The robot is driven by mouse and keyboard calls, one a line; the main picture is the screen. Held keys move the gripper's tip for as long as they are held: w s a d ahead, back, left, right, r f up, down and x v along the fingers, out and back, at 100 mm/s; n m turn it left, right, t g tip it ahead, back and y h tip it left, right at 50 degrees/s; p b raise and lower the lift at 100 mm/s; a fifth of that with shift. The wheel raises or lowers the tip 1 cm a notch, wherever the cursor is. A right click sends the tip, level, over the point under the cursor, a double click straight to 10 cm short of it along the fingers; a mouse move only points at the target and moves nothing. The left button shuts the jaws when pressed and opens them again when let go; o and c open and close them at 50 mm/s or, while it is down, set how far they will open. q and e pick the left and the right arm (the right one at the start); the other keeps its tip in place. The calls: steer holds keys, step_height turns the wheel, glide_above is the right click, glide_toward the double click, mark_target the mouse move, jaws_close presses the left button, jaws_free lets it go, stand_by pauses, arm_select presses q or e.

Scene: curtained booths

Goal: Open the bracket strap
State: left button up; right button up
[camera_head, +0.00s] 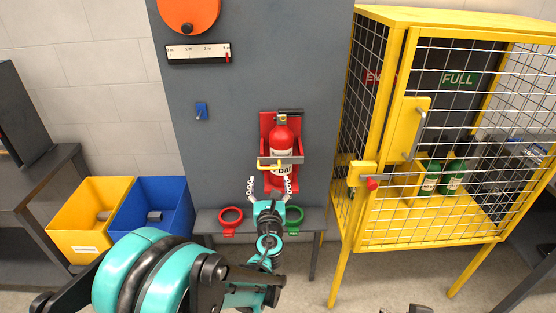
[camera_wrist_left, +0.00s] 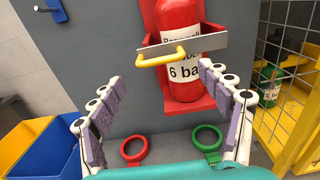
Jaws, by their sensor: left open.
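The bracket strap (camera_head: 298,160) is a grey metal bar with a yellow handle (camera_head: 268,166). It lies across the front of a red cylinder (camera_head: 281,136) with a white label, which stands upright in a red wall bracket (camera_head: 266,124). In the left wrist view the strap (camera_wrist_left: 214,42) and handle (camera_wrist_left: 162,58) are ahead, near the top middle, and the strap spans the cylinder. My left gripper (camera_head: 270,186) is open and empty, just below and in front of the handle, its fingers spread either side; no contact shows.
A red ring (camera_head: 231,215) and a green ring (camera_head: 294,214) sit at the grey shelf below the bracket. A yellow mesh cage (camera_head: 374,130) with green bottles stands close on the right. Yellow (camera_head: 80,215) and blue (camera_head: 165,194) bins stand on the left.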

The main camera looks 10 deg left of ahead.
mark_target(269, 168)
arm_select(q)
steer(key=b+x, duration=0.1)
steer(key=x, duration=0.6)
steer(key=shift+w+a+b, duration=0.1)
steer(key=shift+w+b, duration=0.1)
steer(key=shift+b, duration=0.1)
steer(key=c, duration=1.4)
